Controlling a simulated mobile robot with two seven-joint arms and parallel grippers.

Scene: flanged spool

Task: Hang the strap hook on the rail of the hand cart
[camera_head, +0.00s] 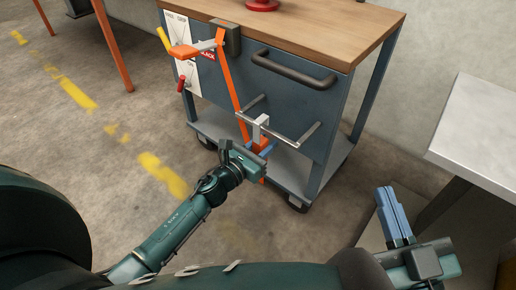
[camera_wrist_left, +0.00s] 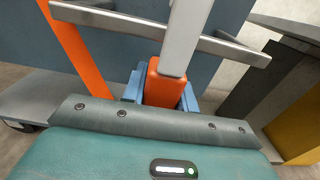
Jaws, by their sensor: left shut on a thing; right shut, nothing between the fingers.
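The hand cart (camera_head: 285,100) has a grey rail (camera_head: 284,134) on brackets low on its front panel. The strap hook is a grey metal hook (camera_head: 257,130) with an orange grip (camera_head: 262,145). My left gripper (camera_head: 258,149) is shut on the orange grip, which also shows in the left wrist view (camera_wrist_left: 165,85). There the hook's shank (camera_wrist_left: 185,35) crosses in front of the rail (camera_wrist_left: 235,46). The hook's bend is at the rail in the head view, but I cannot tell whether it sits over it. My right gripper (camera_head: 385,192) is shut and empty, apart from the cart.
An orange strap (camera_head: 230,85) runs from a bracket (camera_head: 229,38) at the worktop edge down toward the hook. An orange lever (camera_head: 190,50) sticks out left. A dark handle (camera_head: 293,70) is above the rail. A grey table (camera_head: 485,135) stands at right.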

